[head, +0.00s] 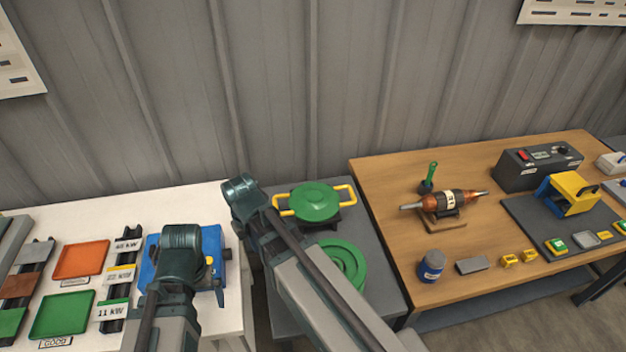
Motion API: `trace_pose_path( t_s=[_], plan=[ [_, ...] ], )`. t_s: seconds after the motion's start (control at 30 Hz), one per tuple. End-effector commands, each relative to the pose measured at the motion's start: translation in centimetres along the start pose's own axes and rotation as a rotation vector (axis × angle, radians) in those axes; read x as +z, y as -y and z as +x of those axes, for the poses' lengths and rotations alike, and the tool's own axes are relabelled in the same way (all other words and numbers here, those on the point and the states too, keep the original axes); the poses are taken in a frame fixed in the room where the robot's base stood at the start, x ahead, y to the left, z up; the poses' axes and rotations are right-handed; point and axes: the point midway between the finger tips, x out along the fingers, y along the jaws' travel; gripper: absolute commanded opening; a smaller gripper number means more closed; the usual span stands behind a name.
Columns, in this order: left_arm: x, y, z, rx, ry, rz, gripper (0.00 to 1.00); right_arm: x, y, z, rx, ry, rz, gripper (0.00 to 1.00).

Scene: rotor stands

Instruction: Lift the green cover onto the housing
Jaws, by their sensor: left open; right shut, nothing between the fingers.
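The green cover (315,203) is a round lid with a yellow handle on each side. It rests on a dark stand at the back of the grey table. The green ring-shaped part (349,258), likely the housing, sits in front of it on the same table, partly hidden by my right arm. My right arm slants across from the lower right, its dark joint left of the cover. My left arm rises over the white table, in front of a blue fixture. I see no fingers of either gripper, and nothing visibly touches the cover.
The white table at left holds an orange tray (81,259), a green tray (61,314) and the blue fixture (211,242). The wooden table at right holds a rotor (445,203), a blue can (431,265) and a dark meter box (538,164). A grey wall stands behind.

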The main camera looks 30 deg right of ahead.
Motion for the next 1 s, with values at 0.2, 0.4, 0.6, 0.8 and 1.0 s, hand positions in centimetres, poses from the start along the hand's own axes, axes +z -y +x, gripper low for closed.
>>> trace_pose_path(
  t_s=[0.2, 0.4, 0.6, 0.8, 1.0],
  plan=[
    [0.1, 0.2, -2.3, 0.0, 0.0, -0.001, 1.0, -10.1, -14.4, -1.3, -0.007, -0.135, 0.231, 0.0],
    [0.2, 0.3, -3.3, 0.0, 0.0, -0.001, 1.0, -13.3, -25.3, -1.9, 0.009, -0.227, 0.371, 0.0],
    [0.2, 0.4, -3.6, 0.0, 0.0, -0.001, 1.0, -13.8, -29.9, -2.2, 0.02, -0.265, 0.426, 0.0],
    [0.2, 0.3, -3.5, 0.0, 0.0, -0.001, 1.0, -13.8, -30.2, -2.1, 0.021, -0.269, 0.43, 0.0],
    [0.1, 0.3, -2.6, 0.0, 0.0, 0.0, 1.0, -14.0, -30.2, -1.1, 0.021, -0.268, 0.429, 0.0]
  ],
)
